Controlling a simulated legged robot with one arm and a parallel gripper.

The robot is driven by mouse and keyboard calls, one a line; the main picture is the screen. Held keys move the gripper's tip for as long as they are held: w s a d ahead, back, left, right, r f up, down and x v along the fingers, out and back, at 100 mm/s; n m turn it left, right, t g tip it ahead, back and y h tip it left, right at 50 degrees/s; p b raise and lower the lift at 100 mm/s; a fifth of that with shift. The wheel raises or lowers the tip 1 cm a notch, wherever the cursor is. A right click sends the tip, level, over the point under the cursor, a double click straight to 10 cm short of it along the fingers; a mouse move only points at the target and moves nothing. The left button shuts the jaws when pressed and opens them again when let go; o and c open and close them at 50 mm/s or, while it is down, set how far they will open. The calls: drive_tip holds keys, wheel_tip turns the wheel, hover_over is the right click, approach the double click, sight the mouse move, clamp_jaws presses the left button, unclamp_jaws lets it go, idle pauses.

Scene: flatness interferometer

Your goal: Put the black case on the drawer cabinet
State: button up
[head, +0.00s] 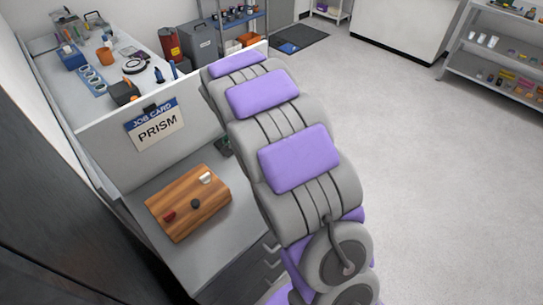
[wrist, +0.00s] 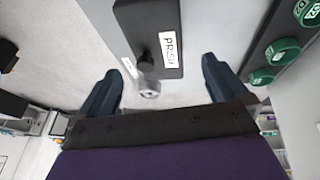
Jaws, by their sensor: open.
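In the wrist view a flat black case (wrist: 160,18) with a white label reading "PRISM" lies ahead of my gripper (wrist: 162,72), on a pale grey surface. A dark knob-like part is at its near end. The two dark fingers are apart, with nothing held between them. I cannot tell how far they are from the case. In the head view my arm hides the gripper, and I cannot make out the case there. A grey cabinet (head: 222,248) with handles on its side stands at lower left; a wooden board (head: 180,212) with small parts lies on it.
Behind the cabinet a panel holds a "JOB CARD PRISM" sign (head: 156,124). The bench (head: 62,45) beyond is cluttered with tools. Green round items (wrist: 283,50) lie right of the case in the wrist view. Open floor (head: 440,180) is to the right.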

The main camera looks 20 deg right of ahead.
drive_tip(key=shift+v, duration=1.75)
drive_tip(key=s+a+r+n+y, duration=0.1)
drive_tip(key=s+a+r+n, duration=0.1)
drive_tip(key=s, duration=1)
drive_tip(key=s+a+r+n+g+y, duration=0.1)
drive_tip(key=s+a+r+n+y, duration=0.1)
drive_tip(key=s+n, duration=0.5)
drive_tip(key=s+a+r+n+g+y, duration=0.1)
drive_tip(key=s+r+n, duration=0.3)
drive_tip(key=s, duration=1.3)
drive_tip(key=shift+s+a+r, duration=0.15)
drive_tip(key=shift+a+r, duration=0.15)
drive_tip(key=shift+a, duration=0.4)
drive_tip(key=shift+c, duration=0.2)
